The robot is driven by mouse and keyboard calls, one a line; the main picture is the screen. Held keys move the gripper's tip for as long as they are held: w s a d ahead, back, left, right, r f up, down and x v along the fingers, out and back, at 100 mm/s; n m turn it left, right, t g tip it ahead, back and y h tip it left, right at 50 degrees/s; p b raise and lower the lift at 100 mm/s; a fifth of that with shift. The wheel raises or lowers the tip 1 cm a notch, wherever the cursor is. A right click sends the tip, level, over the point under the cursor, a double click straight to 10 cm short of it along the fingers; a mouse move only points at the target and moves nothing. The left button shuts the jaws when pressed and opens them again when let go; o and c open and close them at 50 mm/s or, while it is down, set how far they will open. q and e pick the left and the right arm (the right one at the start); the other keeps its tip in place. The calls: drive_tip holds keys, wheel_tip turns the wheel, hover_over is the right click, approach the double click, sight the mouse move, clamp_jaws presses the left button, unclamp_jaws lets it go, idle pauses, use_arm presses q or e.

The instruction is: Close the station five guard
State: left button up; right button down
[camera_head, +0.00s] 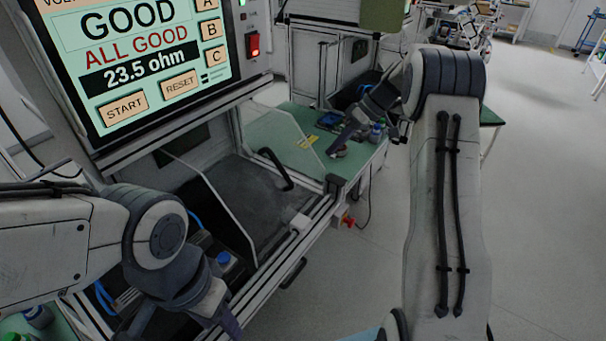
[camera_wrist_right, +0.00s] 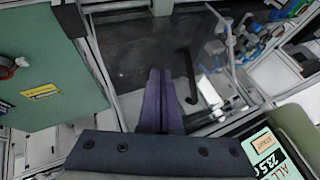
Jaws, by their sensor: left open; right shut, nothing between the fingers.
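The guard (camera_head: 215,205) at the station below the screen has clear panels in a metal frame. A black bar handle (camera_head: 276,168) shows by the dark station floor; it also shows in the right wrist view (camera_wrist_right: 190,72). I cannot tell from these frames how far the guard is open, and no station number is readable. My right gripper (camera_head: 335,152) is shut and empty, over the green table right of the handle and apart from it. Its purple fingers (camera_wrist_right: 158,95) are together in the right wrist view. My left gripper (camera_head: 232,328) is open at the bottom edge, its tips partly cut off.
A screen (camera_head: 140,60) above the station reads GOOD, ALL GOOD, 23.5 ohm. A red switch (camera_head: 252,44) is beside it. A green table (camera_head: 300,150) with small parts adjoins the station. Blue-topped parts and cables lie near my left gripper. The floor (camera_head: 350,265) at right is clear.

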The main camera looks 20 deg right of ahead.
drive_tip(key=a+f+p, duration=0.2)
drive_tip(key=a, duration=0.1)
drive_tip(key=a+f+p, duration=0.1)
drive_tip(key=a+f, duration=0.2)
drive_tip(key=a+f+p, duration=0.2)
drive_tip(key=a, duration=0.1)
drive_tip(key=shift+s+a+f+p, duration=0.1)
drive_tip(key=shift+s+f+p, duration=0.2)
drive_tip(key=shift+s+p, duration=0.05)
